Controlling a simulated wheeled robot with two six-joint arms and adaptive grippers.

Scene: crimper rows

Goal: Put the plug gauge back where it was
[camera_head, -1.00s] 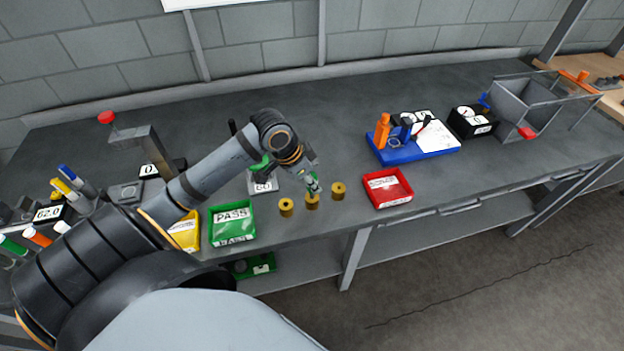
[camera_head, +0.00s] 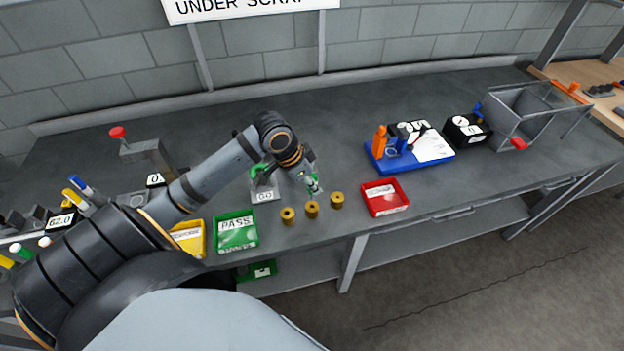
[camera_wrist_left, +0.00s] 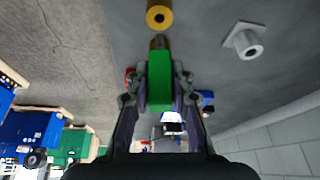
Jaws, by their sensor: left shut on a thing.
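My left gripper (camera_head: 313,180) is shut on the plug gauge and holds it above the three brass rings. In the left wrist view the plug gauge (camera_wrist_left: 160,78) has a green handle between the fingers (camera_wrist_left: 160,97) and a dark metal end. That end points towards a brass ring (camera_wrist_left: 158,16). A grey holder with a GO label (camera_head: 264,194) stands behind and left of the rings. It shows in the left wrist view as a grey base (camera_wrist_left: 244,40) with an empty round opening. My right gripper is not in view.
Brass rings stand at the left (camera_head: 288,216), middle (camera_head: 312,210) and right (camera_head: 337,201). A green PASS bin (camera_head: 236,245), a yellow bin (camera_head: 189,250) and a red bin (camera_head: 385,211) line the front. A blue tray (camera_head: 440,164) lies farther back.

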